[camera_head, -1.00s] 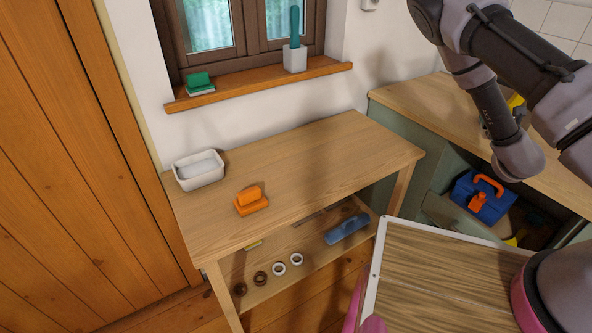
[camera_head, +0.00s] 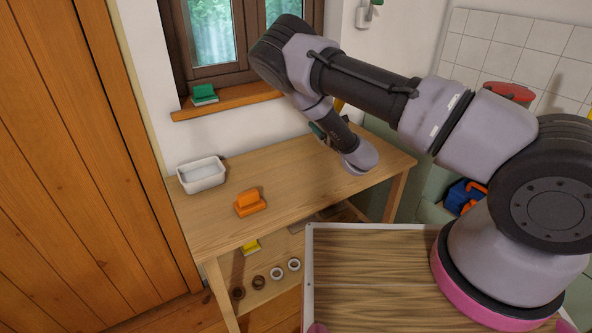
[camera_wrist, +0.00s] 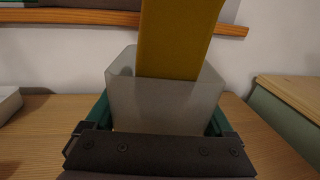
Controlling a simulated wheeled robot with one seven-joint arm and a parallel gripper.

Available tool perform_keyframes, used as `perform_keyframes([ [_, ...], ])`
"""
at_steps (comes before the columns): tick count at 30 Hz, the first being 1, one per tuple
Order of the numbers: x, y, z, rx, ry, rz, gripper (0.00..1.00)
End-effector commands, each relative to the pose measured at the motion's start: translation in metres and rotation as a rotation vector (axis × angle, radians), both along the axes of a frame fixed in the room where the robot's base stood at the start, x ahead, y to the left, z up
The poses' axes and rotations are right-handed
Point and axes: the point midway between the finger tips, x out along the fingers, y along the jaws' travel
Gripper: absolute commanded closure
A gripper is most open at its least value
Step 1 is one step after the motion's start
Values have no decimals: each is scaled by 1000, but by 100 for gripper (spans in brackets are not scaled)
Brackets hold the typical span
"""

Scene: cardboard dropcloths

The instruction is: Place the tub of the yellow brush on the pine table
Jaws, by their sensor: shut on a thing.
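The tub of the yellow brush (camera_wrist: 135,100) is a grey, translucent square cup, seen large in the wrist view. The yellow brush (camera_wrist: 178,40) stands up out of it. My gripper (camera_wrist: 160,116) is shut on the tub, with a green finger at each side. In the head view my gripper (camera_head: 318,131) is over the back right part of the pine table (camera_head: 290,200); a bit of the yellow brush (camera_head: 339,104) shows there, while my arm hides the tub. The pine table also shows in the wrist view (camera_wrist: 40,135). Whether the tub touches it, I cannot tell.
On the pine table stand a white basin (camera_head: 202,177) at the back left and an orange brush-like block (camera_head: 249,203) near the front. A green sponge (camera_head: 204,94) lies on the window sill (camera_head: 225,104). Several rolls (camera_head: 277,274) lie on the lower shelf. The table's middle is clear.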

Motion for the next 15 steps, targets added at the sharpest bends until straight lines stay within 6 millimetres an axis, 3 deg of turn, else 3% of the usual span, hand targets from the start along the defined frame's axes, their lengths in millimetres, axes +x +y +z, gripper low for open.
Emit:
perform_keyframes([
  [1,-2,20,-5,1,-2,36,87],
  [6,-10,67,-20,3,-1,119,87],
  [10,-15,87,-26,2,-1,155,87],
  [15,-16,94,-47,2,0,168,87],
])
